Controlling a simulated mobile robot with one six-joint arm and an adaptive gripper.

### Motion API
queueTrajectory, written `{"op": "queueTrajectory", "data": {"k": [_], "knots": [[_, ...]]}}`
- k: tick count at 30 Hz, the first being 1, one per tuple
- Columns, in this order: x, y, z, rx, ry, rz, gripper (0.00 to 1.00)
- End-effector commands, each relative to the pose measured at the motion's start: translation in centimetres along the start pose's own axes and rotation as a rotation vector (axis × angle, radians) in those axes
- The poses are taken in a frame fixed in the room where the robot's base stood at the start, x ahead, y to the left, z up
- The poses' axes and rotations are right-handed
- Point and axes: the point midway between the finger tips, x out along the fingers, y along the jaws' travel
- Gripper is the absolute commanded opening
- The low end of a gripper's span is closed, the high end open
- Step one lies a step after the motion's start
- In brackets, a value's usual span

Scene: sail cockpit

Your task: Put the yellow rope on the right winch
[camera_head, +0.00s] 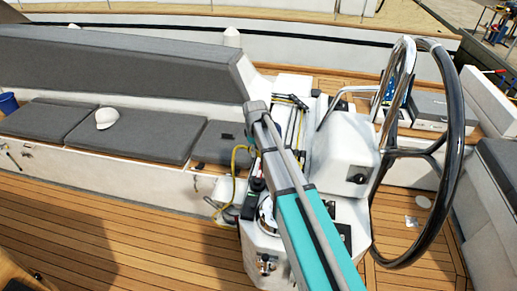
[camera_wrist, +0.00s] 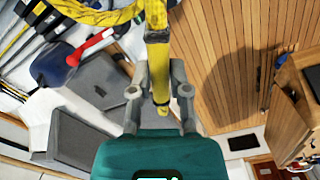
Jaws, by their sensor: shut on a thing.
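The yellow rope (camera_head: 235,168) hangs in a loop left of my arm in the head view, running down toward the cockpit side. In the wrist view, my gripper (camera_wrist: 160,78) is shut on the yellow rope (camera_wrist: 157,55). A short end sticks out below the fingertips, and the rest runs up and curves left along the top edge. A round chrome part, seemingly a winch (camera_head: 266,214), shows on the white console beside my arm, partly covered by it. My gripper is mostly hidden behind the arm in the head view. I cannot tell whether rope lies around the winch.
The black steering wheel (camera_head: 455,150) and white pedestal (camera_head: 347,150) stand right of my arm. Grey cushions (camera_head: 135,133) with a white cap (camera_head: 107,118) lie left. A red-handled item (camera_wrist: 90,47) is near the rope. The wooden floor (camera_head: 110,225) is mostly clear.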

Motion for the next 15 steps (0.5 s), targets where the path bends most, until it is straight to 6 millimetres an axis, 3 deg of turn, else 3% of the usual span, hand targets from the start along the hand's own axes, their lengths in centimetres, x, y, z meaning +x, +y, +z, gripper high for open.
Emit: {"op": "queueTrajectory", "data": {"k": [15], "knots": [[1.1,1.1,0.9,0.021,-0.001,0.000,0.00]]}}
